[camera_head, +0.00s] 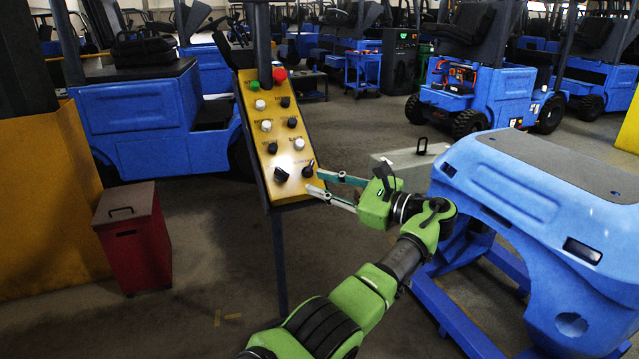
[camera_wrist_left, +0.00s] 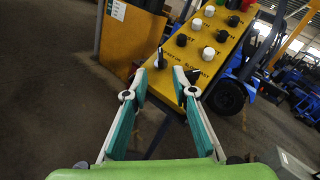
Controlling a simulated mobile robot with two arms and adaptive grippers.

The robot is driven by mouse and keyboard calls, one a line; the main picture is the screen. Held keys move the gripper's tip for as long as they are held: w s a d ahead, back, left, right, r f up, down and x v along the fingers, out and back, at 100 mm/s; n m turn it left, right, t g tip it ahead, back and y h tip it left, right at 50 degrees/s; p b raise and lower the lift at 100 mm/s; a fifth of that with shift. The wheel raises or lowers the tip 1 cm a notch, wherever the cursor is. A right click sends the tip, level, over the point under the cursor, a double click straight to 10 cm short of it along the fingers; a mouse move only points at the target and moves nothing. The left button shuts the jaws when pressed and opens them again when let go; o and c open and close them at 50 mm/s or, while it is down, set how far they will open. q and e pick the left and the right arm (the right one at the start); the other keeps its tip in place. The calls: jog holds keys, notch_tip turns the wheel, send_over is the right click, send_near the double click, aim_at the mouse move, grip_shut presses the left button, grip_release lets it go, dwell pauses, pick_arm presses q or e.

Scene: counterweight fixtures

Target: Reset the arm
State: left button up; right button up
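A yellow control panel (camera_head: 274,135) stands tilted on a dark post. It carries a red button (camera_head: 279,74), a green button (camera_head: 254,86) and several black and white knobs. At its lower end are two black selector knobs, a left one (camera_head: 281,174) and a right one (camera_head: 308,169). My left gripper (camera_head: 318,181) is at the panel's lower right edge, its fingers pointing at the panel. In the left wrist view its fingers (camera_wrist_left: 160,78) are apart with nothing held. There the left selector (camera_wrist_left: 161,58) shows between the fingertips and the right selector (camera_wrist_left: 192,75) beside the right fingertip. My right gripper is out of view.
A blue machine body (camera_head: 540,190) stands close on the right of my arm, with a grey box (camera_head: 410,165) behind the gripper. A red box (camera_head: 133,238) stands on the floor at left. Blue forklifts (camera_head: 140,120) fill the background.

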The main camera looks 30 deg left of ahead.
pick_arm(q)
notch_tip(320, 180, down, 38)
jog(key=s+m+t+h, duration=0.3)
jog(key=h, duration=0.4)
jog(key=s+d+f+n+g+h, duration=0.1)
jog(key=s+f+h, duration=0.1)
jog(key=s+f, duration=0.45)
jog(key=s+d+f+n+h, duration=0.1)
jog(key=s+f+h, duration=0.15)
jog(key=f, duration=0.75)
jog(key=s+d+f+n+g+h, duration=0.1)
jog(key=s+d+f+n+h, duration=0.15)
jog(key=s+f, duration=0.65)
jog(key=s+d+f+n+g+h, duration=0.1)
jog(key=s+f+n, duration=0.3)
jog(key=s, duration=0.8)
jog(key=s+d+f+n+g+h, duration=0.1)
jog(key=s+d+f+h, duration=0.1)
jog(key=s+f, duration=0.75)
jog(key=s+n+h, duration=0.1)
jog(key=s+n, duration=0.4)
jog(key=s, duration=1.1)
jog(key=shift+s+f+n, duration=0.25)
jog(key=shift+s+n, duration=0.1)
